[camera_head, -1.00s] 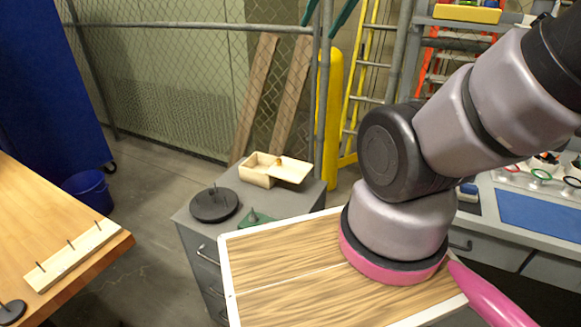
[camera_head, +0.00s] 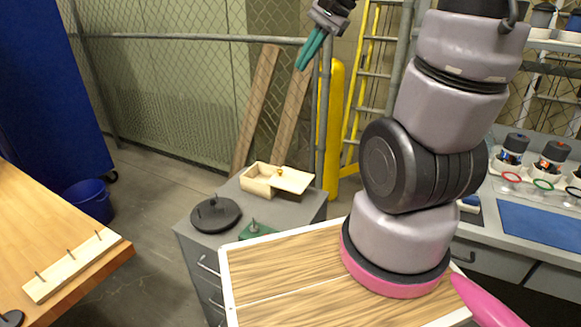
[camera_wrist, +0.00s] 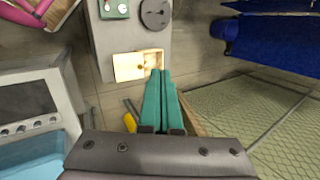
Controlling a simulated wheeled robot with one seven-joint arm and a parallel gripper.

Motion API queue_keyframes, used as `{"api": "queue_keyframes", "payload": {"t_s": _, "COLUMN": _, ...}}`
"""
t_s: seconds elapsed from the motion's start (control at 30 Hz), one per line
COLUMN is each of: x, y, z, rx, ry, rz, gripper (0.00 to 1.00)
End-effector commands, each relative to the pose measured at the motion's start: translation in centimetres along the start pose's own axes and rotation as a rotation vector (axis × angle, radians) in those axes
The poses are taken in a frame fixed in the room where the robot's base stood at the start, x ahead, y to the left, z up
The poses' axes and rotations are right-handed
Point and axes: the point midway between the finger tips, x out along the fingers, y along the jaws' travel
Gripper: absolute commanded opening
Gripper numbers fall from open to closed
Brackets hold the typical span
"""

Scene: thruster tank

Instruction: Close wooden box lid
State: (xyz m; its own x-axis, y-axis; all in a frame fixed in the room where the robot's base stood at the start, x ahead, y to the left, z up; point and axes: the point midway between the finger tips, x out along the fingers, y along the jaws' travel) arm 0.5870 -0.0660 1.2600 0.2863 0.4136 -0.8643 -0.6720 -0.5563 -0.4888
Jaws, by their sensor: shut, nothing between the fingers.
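A small light wooden box (camera_head: 257,183) stands on the grey drawer cabinet. Its flat lid (camera_head: 294,180), with a small round knob, is shifted to the right, so the left part of the box is uncovered. The wrist view shows the box from above (camera_wrist: 155,60) with the lid (camera_wrist: 128,66) on its left side. My gripper (camera_head: 303,62), with green fingers, is raised above and behind the box, well apart from it. In the wrist view its fingers (camera_wrist: 164,78) are together and empty, pointing towards the box's edge.
A black round disc (camera_head: 215,214) and a green plate (camera_head: 257,230) share the grey cabinet (camera_head: 190,240) with the box. A chain-link fence (camera_head: 180,90), wooden planks (camera_head: 258,110) and a yellow post (camera_head: 330,130) stand behind it.

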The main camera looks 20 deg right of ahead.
Motion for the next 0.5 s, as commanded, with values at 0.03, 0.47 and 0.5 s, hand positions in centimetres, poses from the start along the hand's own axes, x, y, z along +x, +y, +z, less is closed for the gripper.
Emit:
{"api": "queue_keyframes", "payload": {"t_s": 0.03, "x": 1.4, "y": 0.0, "z": -1.4, "rx": 0.068, "ry": -0.032, "rz": 0.007, "gripper": 0.0}}
{"api": "queue_keyframes", "payload": {"t_s": 0.47, "x": 13.4, "y": 2.8, "z": -12.6, "rx": 0.612, "ry": -0.203, "rz": 0.017, "gripper": 0.0}}
{"api": "queue_keyframes", "payload": {"t_s": 0.5, "x": 14.6, "y": 3.5, "z": -13.5, "rx": 0.662, "ry": -0.212, "rz": 0.019, "gripper": 0.0}}
